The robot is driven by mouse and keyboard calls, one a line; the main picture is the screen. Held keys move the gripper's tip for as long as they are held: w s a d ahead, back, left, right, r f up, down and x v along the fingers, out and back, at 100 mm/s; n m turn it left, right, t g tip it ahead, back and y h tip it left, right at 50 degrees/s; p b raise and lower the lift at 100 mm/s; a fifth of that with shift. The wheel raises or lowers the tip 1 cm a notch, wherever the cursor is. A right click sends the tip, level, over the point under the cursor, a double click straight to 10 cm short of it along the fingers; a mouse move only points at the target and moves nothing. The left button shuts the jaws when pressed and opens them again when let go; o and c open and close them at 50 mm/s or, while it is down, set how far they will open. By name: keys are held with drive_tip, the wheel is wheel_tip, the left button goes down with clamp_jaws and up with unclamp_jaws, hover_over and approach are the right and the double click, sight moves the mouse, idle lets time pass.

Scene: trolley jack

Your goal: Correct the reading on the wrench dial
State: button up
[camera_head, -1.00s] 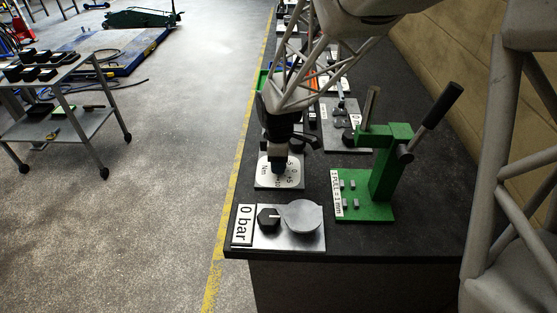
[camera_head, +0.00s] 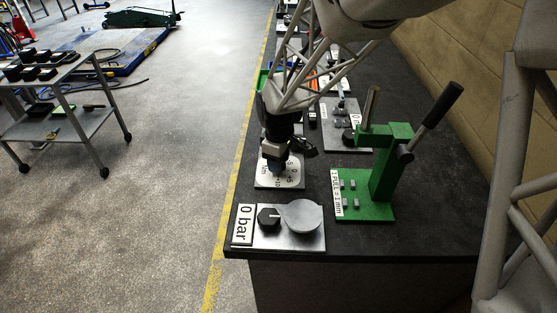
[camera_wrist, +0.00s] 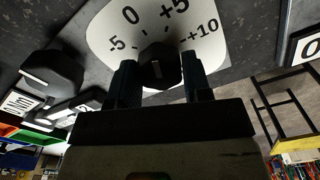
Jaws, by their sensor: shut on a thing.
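The wrench dial is a white plate (camera_wrist: 105,32) marked -5, 0, +5 and +10 around a dark knob (camera_wrist: 160,64). In the head view the dial plate (camera_head: 292,178) lies on the dark bench, partly hidden under my gripper (camera_head: 277,166). In the wrist view my gripper (camera_wrist: 160,82) is shut on the knob, one finger on each side. A pale mark on the knob shows between the fingers, but I cannot tell which number it points to.
A plate labelled 0 bar (camera_head: 243,225) with a black knob (camera_head: 268,218) and round disc (camera_head: 299,215) is at the bench's front. A green lever press (camera_head: 385,170) stands close on the right. A trolley (camera_head: 65,95) stands on the floor left.

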drive_tip(key=m, duration=1.3)
drive_tip(key=shift+m, duration=0.4)
drive_tip(key=o, duration=0.9)
drive_tip(key=shift+r, duration=0.15)
drive_tip(key=shift+r, duration=3.75)
